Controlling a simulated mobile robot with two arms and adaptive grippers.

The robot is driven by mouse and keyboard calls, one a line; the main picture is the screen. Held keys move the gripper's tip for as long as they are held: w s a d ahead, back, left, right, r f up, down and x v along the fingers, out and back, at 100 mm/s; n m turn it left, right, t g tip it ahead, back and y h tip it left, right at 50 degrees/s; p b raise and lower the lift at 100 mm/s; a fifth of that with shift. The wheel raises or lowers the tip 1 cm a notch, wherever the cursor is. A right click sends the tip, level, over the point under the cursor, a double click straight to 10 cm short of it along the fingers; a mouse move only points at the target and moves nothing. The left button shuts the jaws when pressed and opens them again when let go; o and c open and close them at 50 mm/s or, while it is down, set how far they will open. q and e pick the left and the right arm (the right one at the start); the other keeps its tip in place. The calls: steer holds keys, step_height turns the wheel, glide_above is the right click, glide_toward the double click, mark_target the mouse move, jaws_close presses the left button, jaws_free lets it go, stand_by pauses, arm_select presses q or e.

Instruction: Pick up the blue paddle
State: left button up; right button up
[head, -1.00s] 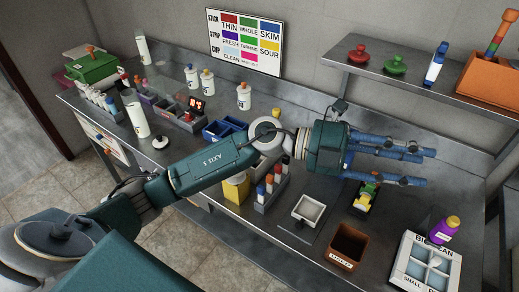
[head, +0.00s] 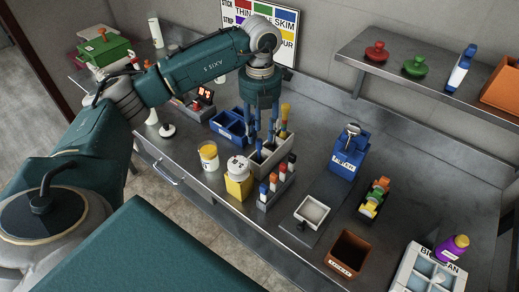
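My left gripper (head: 262,136) points straight down over a grey divided holder (head: 284,158) on the bench. Its blue fingers stand apart, so it looks open, with the tips at or just inside the holder's compartments. A yellow-handled stick (head: 285,112) stands upright in the holder, right beside the fingers. I cannot clearly pick out the blue paddle; the fingers are also blue, and they and the palm hide part of the holder. Whether anything is between the fingers is hard to see. My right gripper is not in view.
A yellow-labelled white jar (head: 238,184), a yellow cup (head: 209,157) and a rack of coloured-cap tubes (head: 276,187) stand in front of the holder. A blue bin (head: 229,124) is left; a blue device (head: 348,155), white tray (head: 312,212) and brown box (head: 349,254) are right.

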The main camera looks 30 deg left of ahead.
mark_target(259, 147)
arm_select(q)
steer(key=shift+f, duration=0.6)
steer(key=f+p, duration=0.1)
steer(key=f, duration=0.1)
steer(key=s+f+p, duration=0.1)
steer(key=f+p, duration=0.1)
steer(key=shift+d+f, duration=0.15)
steer(key=shift+f, duration=0.25)
steer(key=shift+w+f, duration=0.1)
steer(key=shift+w, duration=0.05)
jaws_close()
